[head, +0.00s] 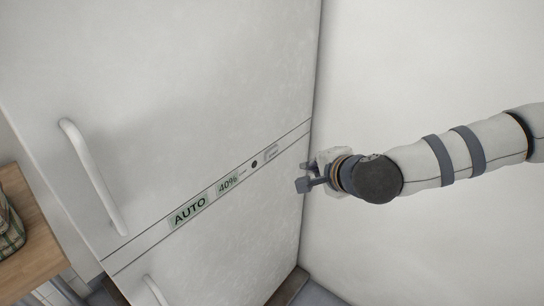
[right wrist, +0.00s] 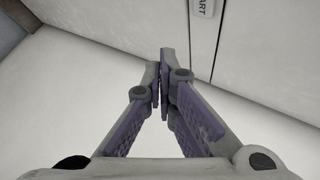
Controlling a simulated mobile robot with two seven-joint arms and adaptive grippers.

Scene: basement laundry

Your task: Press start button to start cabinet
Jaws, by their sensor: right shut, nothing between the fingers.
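The white cabinet (head: 190,90) has a slanting control strip with an AUTO display (head: 188,209), a 40% display (head: 228,184) and a dark round dot (head: 254,164). A small grey outlined mark farther right on the strip is too small to read. In the right wrist view the start button (right wrist: 204,7) is a pale plate at the top edge; only the letters "ART" show. My right gripper (head: 303,177) is shut and empty, near the cabinet's right edge, below and right of the strip's right end. In the right wrist view its fingertips (right wrist: 160,72) meet, apart from the button. My left gripper is out of view.
The cabinet has an upper handle (head: 93,175) and a lower handle (head: 155,291) at its left side. A bare pale wall (head: 420,70) stands to the right. A wooden surface (head: 32,245) with a plaid cloth item (head: 9,225) is at the lower left.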

